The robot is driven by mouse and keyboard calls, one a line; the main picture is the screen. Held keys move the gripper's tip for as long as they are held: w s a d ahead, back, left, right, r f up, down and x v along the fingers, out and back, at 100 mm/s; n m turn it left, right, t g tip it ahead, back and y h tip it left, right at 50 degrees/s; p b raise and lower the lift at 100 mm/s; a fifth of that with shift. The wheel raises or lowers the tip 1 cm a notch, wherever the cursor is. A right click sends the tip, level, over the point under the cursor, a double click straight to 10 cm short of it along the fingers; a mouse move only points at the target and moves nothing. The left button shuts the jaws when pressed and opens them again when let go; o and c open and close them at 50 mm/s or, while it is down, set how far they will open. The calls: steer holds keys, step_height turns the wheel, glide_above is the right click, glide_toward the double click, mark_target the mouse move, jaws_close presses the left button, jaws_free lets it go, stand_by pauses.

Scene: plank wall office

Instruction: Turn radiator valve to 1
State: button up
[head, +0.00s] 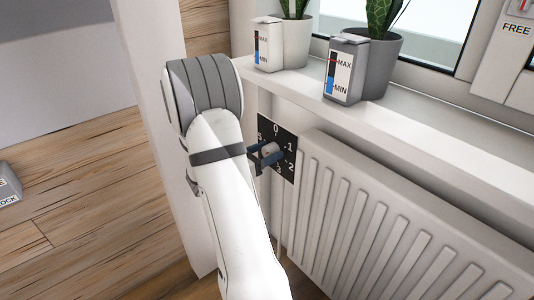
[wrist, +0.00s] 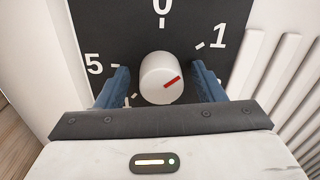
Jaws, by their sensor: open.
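The radiator valve is a round white knob (wrist: 160,72) with a red mark, on a black dial plate (wrist: 105,32). In the wrist view 0, 1 and 5 can be read; the lower numbers are mostly hidden by my gripper. My gripper (wrist: 162,82) is open, its blue fingers on either side of the knob, with a small gap showing at each side. In the head view my gripper (head: 267,155) reaches the dial plate (head: 289,138), with the knob (head: 270,148) between its fingers.
The white ribbed radiator (head: 400,225) stands just right of the dial. The window sill (head: 400,106) above holds two potted plants (head: 378,65) with MAX/MIN gauge boxes (head: 343,78). A grey box (head: 8,185) lies at the far left. Wooden floor (head: 90,200) is open at left.

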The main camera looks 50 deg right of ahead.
steer(key=shift+c, duration=0.4)
steer(key=c, duration=0.9)
steer(key=shift+m, duration=0.5)
steer(key=o, duration=1)
steer(key=a, duration=0.2)
steer(key=a+p, duration=0.1)
steer(key=a, duration=0.2)
steer(key=w+a+p, duration=0.1)
steer(key=a, duration=0.2)
steer(key=shift+w, duration=0.1)
